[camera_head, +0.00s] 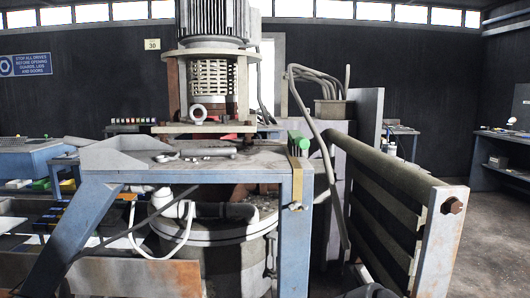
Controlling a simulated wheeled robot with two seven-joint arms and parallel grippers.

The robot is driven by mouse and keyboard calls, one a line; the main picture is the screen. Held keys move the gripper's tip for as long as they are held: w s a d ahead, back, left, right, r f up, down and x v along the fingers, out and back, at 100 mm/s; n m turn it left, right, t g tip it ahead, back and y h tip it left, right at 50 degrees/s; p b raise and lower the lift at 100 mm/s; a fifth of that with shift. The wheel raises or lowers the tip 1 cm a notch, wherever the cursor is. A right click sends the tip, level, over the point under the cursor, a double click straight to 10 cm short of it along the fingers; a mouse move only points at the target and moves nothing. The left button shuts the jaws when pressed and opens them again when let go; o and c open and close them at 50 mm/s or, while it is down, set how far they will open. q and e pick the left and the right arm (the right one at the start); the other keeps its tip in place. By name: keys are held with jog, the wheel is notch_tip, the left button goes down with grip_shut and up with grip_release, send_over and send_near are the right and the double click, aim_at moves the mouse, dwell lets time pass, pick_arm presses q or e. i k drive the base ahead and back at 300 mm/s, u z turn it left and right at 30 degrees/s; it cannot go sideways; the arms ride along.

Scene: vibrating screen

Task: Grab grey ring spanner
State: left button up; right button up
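A grey spanner (212,153) lies flat on the blue-legged metal table (262,160) in the middle of the head view. It lies roughly left to right near the table's middle, with a small grey piece close to its left end. It is too small to tell clearly which end is a ring. Neither of my grippers can be made out in this view. A dark shape at the bottom edge, right of centre, is cut off and I cannot tell what it is.
A green-topped part (298,140) stands at the table's right edge. A slatted frame (385,200) fills the right front. Open floor (490,240) lies further right.

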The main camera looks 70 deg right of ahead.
aim_at(231, 151)
jog(key=z, duration=1.55)
jog(key=k, duration=0.3)
jog(key=z, duration=0.4)
jog(key=i, duration=0.4)
jog(key=u, duration=1.85)
jog(key=i, duration=1.4)
jog(key=z, duration=2.85)
